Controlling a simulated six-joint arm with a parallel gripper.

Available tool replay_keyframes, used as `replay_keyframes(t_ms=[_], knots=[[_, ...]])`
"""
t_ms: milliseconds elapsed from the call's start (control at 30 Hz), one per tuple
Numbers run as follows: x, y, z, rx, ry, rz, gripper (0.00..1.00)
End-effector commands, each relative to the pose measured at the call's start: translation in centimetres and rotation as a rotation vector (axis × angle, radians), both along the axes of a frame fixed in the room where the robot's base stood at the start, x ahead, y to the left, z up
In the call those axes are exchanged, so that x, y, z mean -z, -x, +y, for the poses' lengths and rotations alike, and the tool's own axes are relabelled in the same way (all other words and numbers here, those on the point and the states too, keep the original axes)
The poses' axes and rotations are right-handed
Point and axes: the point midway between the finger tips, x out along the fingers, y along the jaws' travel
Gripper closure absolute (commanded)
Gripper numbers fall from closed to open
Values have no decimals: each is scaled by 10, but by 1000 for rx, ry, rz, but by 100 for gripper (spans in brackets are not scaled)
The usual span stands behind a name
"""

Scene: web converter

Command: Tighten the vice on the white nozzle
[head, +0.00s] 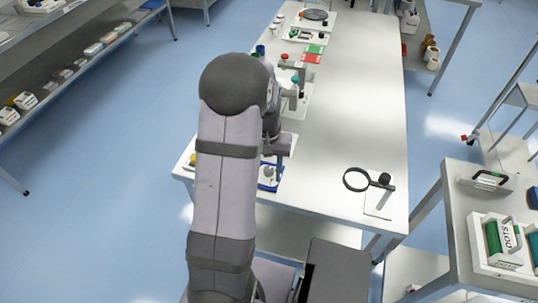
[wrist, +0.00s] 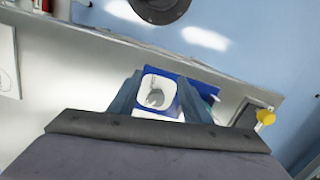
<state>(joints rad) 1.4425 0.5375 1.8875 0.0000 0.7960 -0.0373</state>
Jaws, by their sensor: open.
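A blue fixture, which looks like the vice (head: 266,186), sits near the front left edge of the white table. It also shows in the wrist view (wrist: 170,78), partly hidden by my fingers. A small pale round piece, perhaps the white nozzle (wrist: 155,97), shows in the fixture's white-framed middle, between my fingers in that view. My gripper (wrist: 157,82) is open, its two fingers spread over the fixture with nothing held. In the head view my gripper (head: 272,172) is partly hidden by my arm, and I cannot tell whether it touches the fixture.
A magnifier (head: 357,179) on a stand is at the table's front right. A green-and-red item (head: 312,54) and small tools lie farther back. A yellow knob (wrist: 265,117) is right of the fixture in the wrist view. The table's right middle is clear.

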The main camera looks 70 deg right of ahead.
Motion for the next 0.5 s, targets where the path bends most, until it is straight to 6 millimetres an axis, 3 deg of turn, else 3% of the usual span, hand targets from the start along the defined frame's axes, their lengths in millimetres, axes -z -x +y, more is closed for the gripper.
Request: replay_keyframes(t_ms=[100,200,500], knots=[[-19,-6,-38,-22,71,-10,56],[-33,-9,-57,-43,107,-15,56],[-36,-9,-52,-98,77,-14,56]])
